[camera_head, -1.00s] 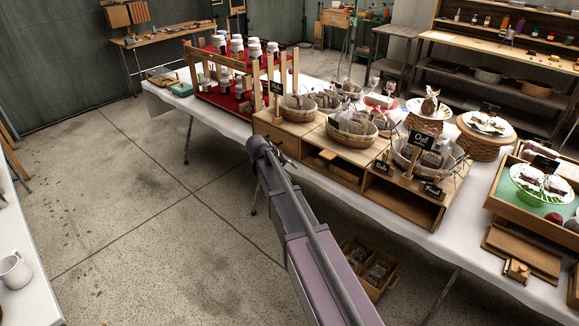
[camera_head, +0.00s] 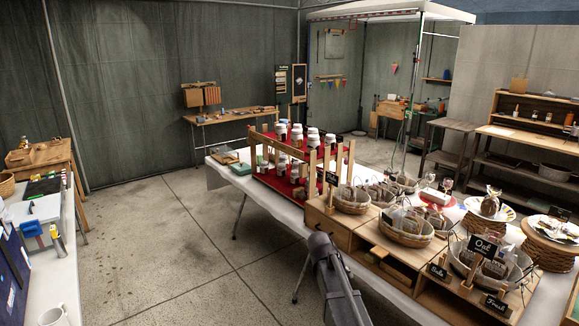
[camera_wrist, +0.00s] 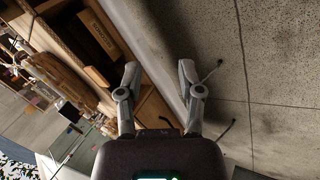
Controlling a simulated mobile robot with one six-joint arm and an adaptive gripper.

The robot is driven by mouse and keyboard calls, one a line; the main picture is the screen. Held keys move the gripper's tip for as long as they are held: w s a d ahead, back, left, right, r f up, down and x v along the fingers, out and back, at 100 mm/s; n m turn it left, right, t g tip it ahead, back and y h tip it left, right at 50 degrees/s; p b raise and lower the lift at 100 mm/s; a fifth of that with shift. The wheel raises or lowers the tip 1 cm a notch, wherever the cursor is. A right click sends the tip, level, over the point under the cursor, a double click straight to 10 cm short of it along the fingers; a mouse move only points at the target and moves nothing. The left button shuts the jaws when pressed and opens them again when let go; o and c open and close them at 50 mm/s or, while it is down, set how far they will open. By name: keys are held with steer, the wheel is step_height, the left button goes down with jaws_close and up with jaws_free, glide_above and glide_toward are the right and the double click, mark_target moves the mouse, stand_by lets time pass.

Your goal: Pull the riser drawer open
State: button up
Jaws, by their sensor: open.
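The wooden riser (camera_head: 372,246) stands along the front of the cloth-covered table in the head view, with baskets on top and open compartments in its front. Its left front section (camera_head: 318,222) looks flush with the rest; my arm hides the lower part, and a handle is not clear there. My gripper (camera_wrist: 158,70) is open and empty in the wrist view, its two fingers apart over the table edge and floor. Wooden riser parts (camera_wrist: 150,108) show left of and between the fingers, in a turned picture. In the head view my arm's end is just in front of the riser's left end.
Bread baskets (camera_head: 405,227) and small black signs (camera_head: 483,247) crowd the riser. A red stepped stand (camera_head: 285,182) with jars is behind its left end. A white table (camera_head: 88,285) with a mug (camera_head: 52,316) is at left. Floor (camera_head: 170,245) between the tables is clear.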

steer(key=s+a+r+m+g+y+p, duration=0.1)
steer(key=s+y, duration=0.4)
steer(key=s, duration=1.6)
steer(key=a+m+g+p, duration=0.1)
steer(key=p, duration=0.1)
steer(key=shift+r+y+p, duration=0.4)
steer(key=shift+w, duration=0.1)
